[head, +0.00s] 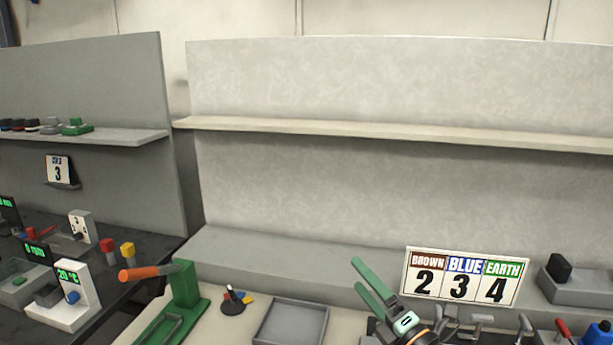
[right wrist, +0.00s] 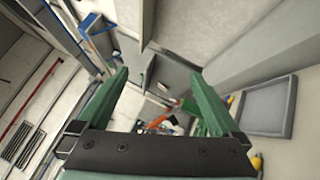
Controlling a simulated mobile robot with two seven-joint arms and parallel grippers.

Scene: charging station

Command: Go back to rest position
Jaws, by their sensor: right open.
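My right gripper (head: 368,285) is in the lower middle of the head view, in front of the sign and above the front bench. Its two green fingers are apart, with nothing between them. In the right wrist view the same gripper (right wrist: 160,85) shows its green fingers spread and empty. My left gripper is in neither view.
A green stand with an orange handle (head: 184,290) and a grey tray (head: 291,322) are left of my right gripper. A sign reading Brown 2, Blue 3, Earth 4 (head: 463,277) stands behind it. A long empty shelf (head: 400,132) crosses the back panel.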

